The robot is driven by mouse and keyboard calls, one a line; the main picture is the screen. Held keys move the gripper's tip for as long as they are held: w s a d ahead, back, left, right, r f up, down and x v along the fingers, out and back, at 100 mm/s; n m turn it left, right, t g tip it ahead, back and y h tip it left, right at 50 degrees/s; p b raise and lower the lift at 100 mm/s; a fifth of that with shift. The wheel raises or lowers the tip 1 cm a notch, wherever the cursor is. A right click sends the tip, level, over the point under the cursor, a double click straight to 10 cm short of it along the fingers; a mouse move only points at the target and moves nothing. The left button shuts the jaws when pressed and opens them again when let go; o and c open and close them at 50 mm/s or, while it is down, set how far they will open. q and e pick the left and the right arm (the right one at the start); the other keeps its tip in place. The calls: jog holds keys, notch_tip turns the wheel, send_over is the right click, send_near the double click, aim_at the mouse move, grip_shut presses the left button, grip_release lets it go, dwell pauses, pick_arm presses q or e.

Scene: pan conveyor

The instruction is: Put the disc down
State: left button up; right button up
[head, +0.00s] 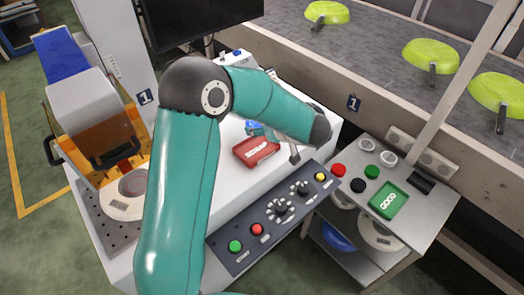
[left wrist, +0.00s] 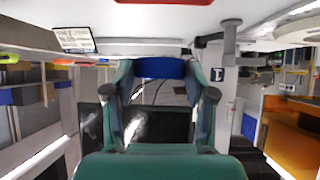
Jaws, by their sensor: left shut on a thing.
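My left gripper (head: 268,132) is largely hidden behind its own teal forearm and wrist in the head view. It is shut on a small blue disc (head: 253,126), which shows just behind the red tray (head: 257,151) on the white table. In the left wrist view the blue disc (left wrist: 160,67) sits edge-on between the fingertips of my left gripper (left wrist: 160,75). I cannot tell whether the disc touches the table. The green tray marked GOOD (head: 389,200) lies on the side table at the right. My right gripper is not in view.
A control panel (head: 275,212) with buttons and knobs runs along the table's front edge. A conveyor (head: 372,48) with green pans lies behind. A monitor (head: 200,20) stands at the back.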

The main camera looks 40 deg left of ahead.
pick_arm(q)
notch_tip(320, 180, down, 9)
jog(key=shift+f+b, duration=0.2)
jog(key=shift+b, duration=0.25)
jog(key=o, duration=1.3)
jog(key=shift+c, duration=0.2)
jog(key=v, duration=1.2)
jog(key=shift+p, duration=0.3)
jog(key=shift+r, duration=0.2)
